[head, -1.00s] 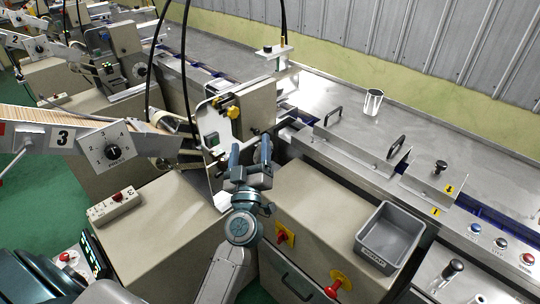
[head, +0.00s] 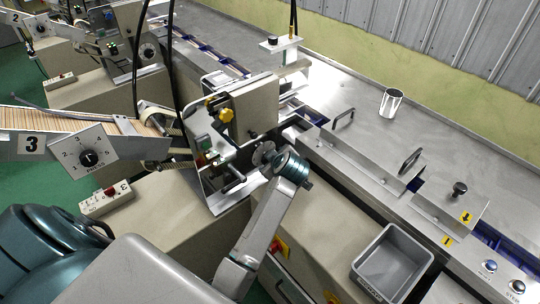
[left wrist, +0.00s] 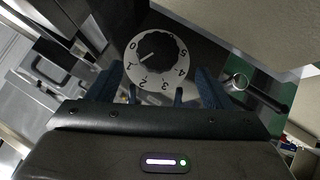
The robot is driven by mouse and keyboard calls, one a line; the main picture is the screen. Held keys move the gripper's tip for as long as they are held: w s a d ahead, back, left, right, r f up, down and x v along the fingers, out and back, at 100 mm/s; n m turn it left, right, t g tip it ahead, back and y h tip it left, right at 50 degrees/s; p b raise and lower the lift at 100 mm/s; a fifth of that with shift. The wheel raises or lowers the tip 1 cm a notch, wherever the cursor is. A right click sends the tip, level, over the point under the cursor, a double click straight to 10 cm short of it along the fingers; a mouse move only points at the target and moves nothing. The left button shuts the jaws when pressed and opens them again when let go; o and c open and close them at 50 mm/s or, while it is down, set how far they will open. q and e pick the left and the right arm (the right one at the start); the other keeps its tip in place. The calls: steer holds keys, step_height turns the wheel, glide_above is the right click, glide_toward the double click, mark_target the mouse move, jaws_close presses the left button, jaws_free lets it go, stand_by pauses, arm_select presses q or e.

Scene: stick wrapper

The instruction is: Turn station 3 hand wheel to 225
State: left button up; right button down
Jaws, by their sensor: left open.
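The station 3 machine (head: 240,115) stands mid-frame in the head view. A grey round wheel (head: 263,153) shows on its near side, partly covered by my left wrist. In the left wrist view, a round dial with a black hub and a pale numbered ring (left wrist: 157,52) lies ahead, just beyond the fingers. Its white pointer seems to lie between 0 and 1. My left gripper (left wrist: 160,75) is open and empty, a blue finger on each side of the dial's lower part; contact cannot be told. In the head view my wrist hides the fingers. My right gripper is not in view.
A station 3 panel with a knob (head: 88,158) is at left, above a small control box (head: 105,198). A grey bin (head: 393,262) is at lower right. The conveyor (head: 345,165) runs behind, with a metal cup (head: 391,102) beyond it. Black cables hang near the machine.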

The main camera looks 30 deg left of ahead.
arm_select(q)
steer(key=p+x, duration=0.1)
steer(key=x, duration=0.5)
steer(key=shift+w+a+f, duration=0.1)
steer(key=shift+w+f, duration=0.15)
steer(key=shift+w, duration=0.1)
steer(key=shift+c, duration=0.4)
steer(key=c, duration=0.9)
steer(key=shift+f+n+t, duration=0.1)
steer(key=shift+n+t, duration=0.2)
steer(key=shift+t, duration=0.3)
steer(key=shift+n+t, duration=0.3)
steer(key=shift+t, duration=0.2)
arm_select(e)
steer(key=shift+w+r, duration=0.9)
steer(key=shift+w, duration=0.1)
